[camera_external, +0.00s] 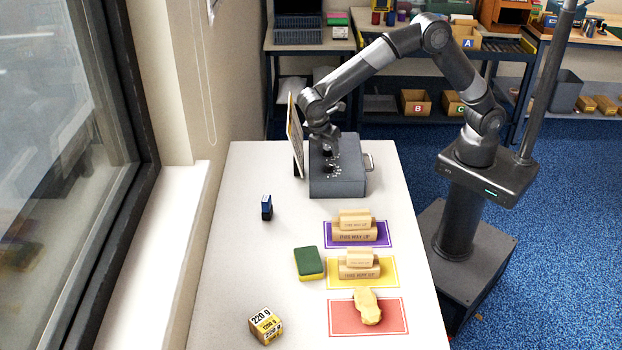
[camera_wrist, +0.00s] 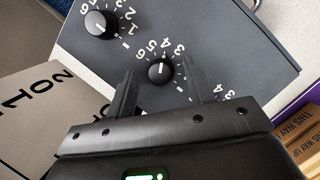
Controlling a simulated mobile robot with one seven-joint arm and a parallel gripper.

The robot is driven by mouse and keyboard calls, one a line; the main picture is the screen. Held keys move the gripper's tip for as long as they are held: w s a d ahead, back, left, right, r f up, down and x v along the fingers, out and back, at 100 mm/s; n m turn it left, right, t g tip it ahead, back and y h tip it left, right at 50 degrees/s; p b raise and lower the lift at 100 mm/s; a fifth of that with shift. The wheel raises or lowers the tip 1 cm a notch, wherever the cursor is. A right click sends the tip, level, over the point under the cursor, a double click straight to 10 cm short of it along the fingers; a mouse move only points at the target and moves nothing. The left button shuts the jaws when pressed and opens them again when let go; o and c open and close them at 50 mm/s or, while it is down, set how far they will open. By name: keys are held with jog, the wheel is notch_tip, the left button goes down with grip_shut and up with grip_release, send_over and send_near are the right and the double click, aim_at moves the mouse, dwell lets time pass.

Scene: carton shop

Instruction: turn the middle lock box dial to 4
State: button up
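The grey lock box (camera_external: 345,183) stands at the far end of the white table, with black numbered dials on its face. In the wrist view, the middle dial (camera_wrist: 161,71) is a black knob ringed by white digits. Another dial (camera_wrist: 100,23) is at upper left; digits of a third show at right, its knob hidden behind my gripper. My gripper (camera_wrist: 158,88) is open, one finger on each side of the middle dial. I cannot tell if the fingers touch it, or which digit it is set to. In the external view, my gripper (camera_external: 327,140) is over the box, its fingers largely unclear.
A card (camera_wrist: 38,105) with large dark characters leans beside the box. A metal handle (camera_external: 369,161) sticks out on the box's right. Nearer are a blue item (camera_external: 266,207), a green-yellow sponge (camera_external: 309,262), coloured mats with wooden blocks (camera_external: 355,235), and a labelled cube (camera_external: 265,326).

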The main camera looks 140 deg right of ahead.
jog(key=shift+r, duration=0.1)
jog(key=v, duration=1)
jog(key=shift+r, duration=0.3)
jog(key=shift+w, duration=0.1)
